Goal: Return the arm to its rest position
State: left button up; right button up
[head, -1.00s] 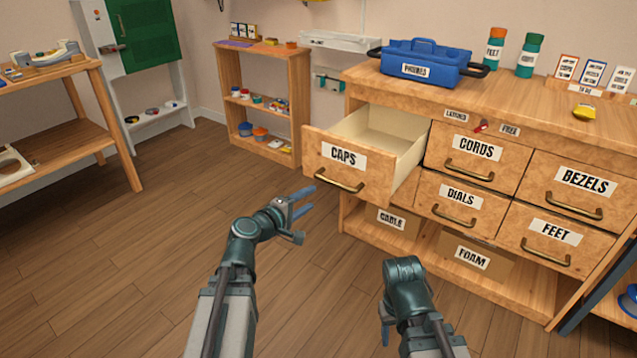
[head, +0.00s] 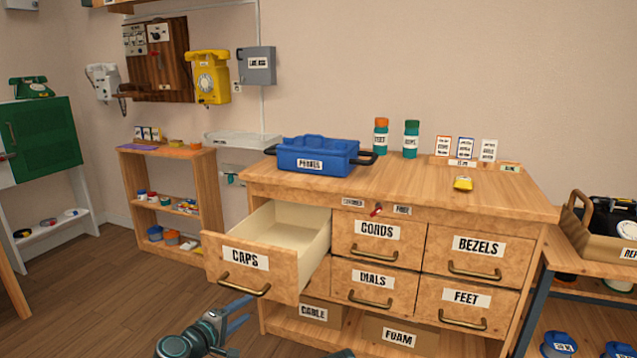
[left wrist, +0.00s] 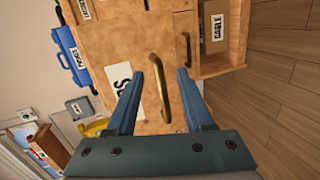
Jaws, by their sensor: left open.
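My left gripper (head: 238,315) is at the bottom of the head view, below the open CAPS drawer (head: 232,268). It is open and empty. In the left wrist view, its two blue fingers (left wrist: 168,88) stand apart, with the brass drawer handle (left wrist: 160,88) showing between and beyond them. I cannot tell how far the handle is from the fingertips, but nothing shows gripped. The CAPS drawer is pulled out, and its visible inside looks empty. Only a small dark piece of my right arm shows at the bottom edge of the head view; its gripper is out of view.
The wooden cabinet (head: 520,205) carries a blue PHONES toolbox (head: 318,155), two bottles, cards and a yellow item. Drawers CORDS, DIALS, BEZELS and FEET are shut. A small shelf (head: 128,200) stands at the left. Wooden floor (head: 90,300) is free at the lower left.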

pick_arm(q)
jog(key=s+d+f+m+g+p, duration=0.2)
jog(key=s+d+f+m+g, duration=0.25)
jog(key=d, duration=0.25)
jog(key=s+d+f+m+g+p, duration=0.1)
jog(key=s+d+f+m+g, duration=0.3)
jog(key=d, duration=0.3)
jog(key=s+a+m+g+y+p, duration=0.1)
jog(key=s+m+g+y+p, duration=0.35)
jog(key=s+m+y, duration=0.6)
notch_tip(320, 180, up, 37)
jog(key=s+n+h+p, duration=0.2)
jog(key=h+p, duration=0.1)
jog(key=p, duration=3.3)
jog(key=shift+s+a+n+g+p, duration=0.15)
jog(key=shift+s+n+g+p, duration=0.05)
jog(key=shift+n+g+p, duration=0.2)
